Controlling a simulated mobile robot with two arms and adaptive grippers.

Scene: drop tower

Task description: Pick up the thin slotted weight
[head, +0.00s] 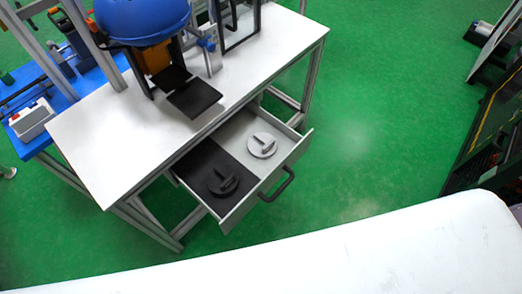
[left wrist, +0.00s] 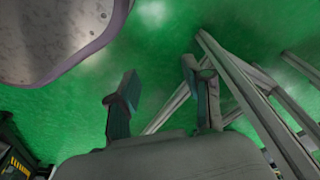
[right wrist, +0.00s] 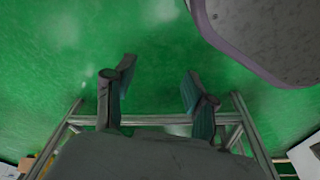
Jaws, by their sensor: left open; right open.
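Two round slotted weights lie in the open drawer (head: 297,154) in the head view. The dark weight (head: 223,182) lies on the drawer's black left half, and the light grey weight (head: 262,146) on its pale right half. Each has a raised bar-like grip on top. I cannot tell for sure which one is thinner. My left gripper (left wrist: 158,74) is open and empty, over green floor in the left wrist view. My right gripper (right wrist: 158,72) is also open and empty, over green floor. Neither gripper shows in the head view, and neither wrist view shows a weight.
The drawer hangs out of a white-topped table (head: 110,140) and has a dark handle (head: 277,186). A blue helmet (head: 142,20) on a stand and a black plate (head: 194,98) are above the table. Green floor (head: 375,120) is clear right of the drawer.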

